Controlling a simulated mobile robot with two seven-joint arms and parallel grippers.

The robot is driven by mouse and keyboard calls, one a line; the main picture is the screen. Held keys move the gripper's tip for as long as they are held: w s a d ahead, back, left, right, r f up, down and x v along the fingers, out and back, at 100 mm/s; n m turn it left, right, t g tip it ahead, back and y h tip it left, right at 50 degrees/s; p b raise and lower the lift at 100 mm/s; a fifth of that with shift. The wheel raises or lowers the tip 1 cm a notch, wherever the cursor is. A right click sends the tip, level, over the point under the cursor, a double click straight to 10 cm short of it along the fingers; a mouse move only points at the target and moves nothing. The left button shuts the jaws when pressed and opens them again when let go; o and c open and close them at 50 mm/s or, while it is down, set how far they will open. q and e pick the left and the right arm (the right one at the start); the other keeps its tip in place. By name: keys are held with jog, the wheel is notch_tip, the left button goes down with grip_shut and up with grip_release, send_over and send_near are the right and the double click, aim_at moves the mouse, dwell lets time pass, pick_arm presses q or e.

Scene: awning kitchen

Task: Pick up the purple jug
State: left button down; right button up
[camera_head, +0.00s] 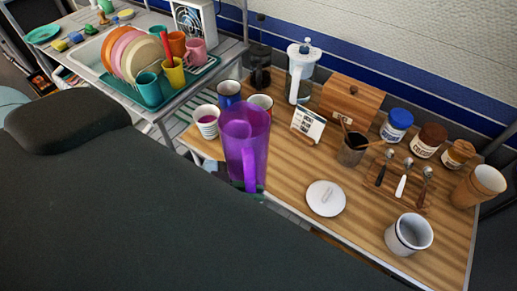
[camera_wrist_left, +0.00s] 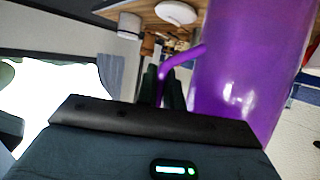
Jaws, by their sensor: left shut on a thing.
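The purple jug (camera_head: 243,138) is a tall, translucent purple vessel, upright in the head view at the left end of the wooden table. In the left wrist view the jug (camera_wrist_left: 245,70) fills the right side, with its handle reaching between the fingers. My left gripper (camera_wrist_left: 170,88) is shut on the jug's handle. In the head view only a little of my left gripper (camera_head: 254,190) shows at the jug's base, and my dark arm hides the rest. I cannot tell how far the jug is above the table. My right gripper is not in view.
The wooden table (camera_head: 290,200) holds cups behind the jug, a white lid (camera_head: 325,198), a white mug (camera_head: 409,234), a card stand (camera_head: 308,124), a wooden box (camera_head: 350,101) and several jars. A dish rack (camera_head: 150,98) with plates and cups stands at the back left.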

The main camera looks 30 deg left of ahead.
pick_arm(q)
jog(key=s, duration=0.1)
jog(key=s+a, duration=0.1)
jog(key=s+p, duration=0.1)
jog(key=shift+a+r, duration=0.2)
jog(key=shift+a, duration=0.05)
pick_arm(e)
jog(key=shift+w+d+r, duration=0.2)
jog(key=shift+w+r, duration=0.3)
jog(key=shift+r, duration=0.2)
pick_arm(q)
jog(key=shift+a, duration=0.1)
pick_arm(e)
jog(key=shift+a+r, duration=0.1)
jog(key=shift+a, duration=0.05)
